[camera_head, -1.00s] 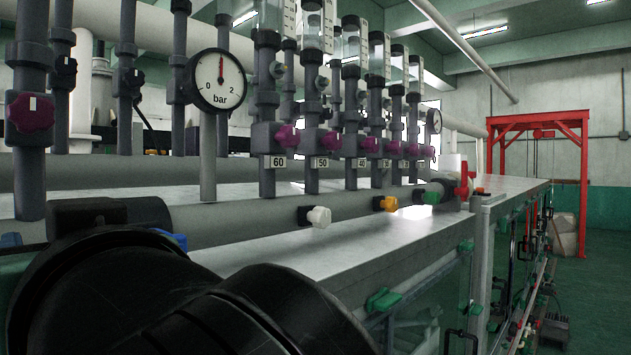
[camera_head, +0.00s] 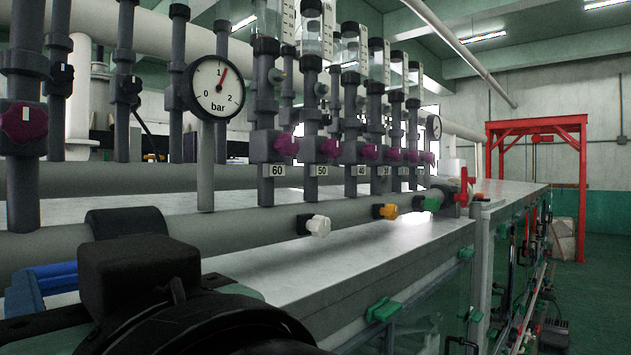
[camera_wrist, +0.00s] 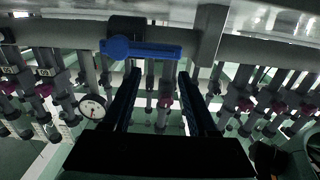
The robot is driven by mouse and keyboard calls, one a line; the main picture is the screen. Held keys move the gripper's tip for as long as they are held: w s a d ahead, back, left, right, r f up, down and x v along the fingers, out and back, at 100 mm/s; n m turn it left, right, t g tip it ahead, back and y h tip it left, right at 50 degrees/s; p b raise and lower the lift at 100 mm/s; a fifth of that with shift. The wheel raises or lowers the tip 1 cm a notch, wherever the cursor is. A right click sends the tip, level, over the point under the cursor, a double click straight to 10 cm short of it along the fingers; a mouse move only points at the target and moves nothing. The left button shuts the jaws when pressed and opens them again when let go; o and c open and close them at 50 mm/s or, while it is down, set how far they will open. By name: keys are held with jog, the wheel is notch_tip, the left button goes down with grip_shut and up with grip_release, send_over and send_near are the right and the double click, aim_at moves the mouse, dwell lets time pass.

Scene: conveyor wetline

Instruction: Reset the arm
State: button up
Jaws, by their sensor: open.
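My gripper (camera_wrist: 159,73) is open in the wrist view, its two dark fingers apart with nothing held between them. The lever looks apart from the fingers. In the head view, my black arm fills the lower left and hides much of the pipe there. Blue parts (camera_head: 52,271) show left of it, beside a black fitting (camera_head: 125,222) on the pipe; I cannot tell exactly which blue part is the lever.
Several upright flow tubes with purple knobs (camera_head: 285,146) follow. White (camera_head: 318,226) and orange (camera_head: 387,211) handles stick out of the pipe.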

jog(key=shift+d, duration=0.15)
jog(key=w+d+r+m+t+h, duration=0.1)
jog(key=d+r+m+t+h, duration=0.2)
jog(key=d+m+t+h, duration=0.2)
jog(key=w+d+r+m+t+h, duration=0.1)
jog(key=d+r+m+t+h, duration=0.2)
jog(key=d+t+h, duration=0.6)
jog(key=shift+w+d+r+m+t, duration=0.15)
jog(key=shift+d+m+t, duration=0.3)
jog(key=shift+m+t, duration=0.75)
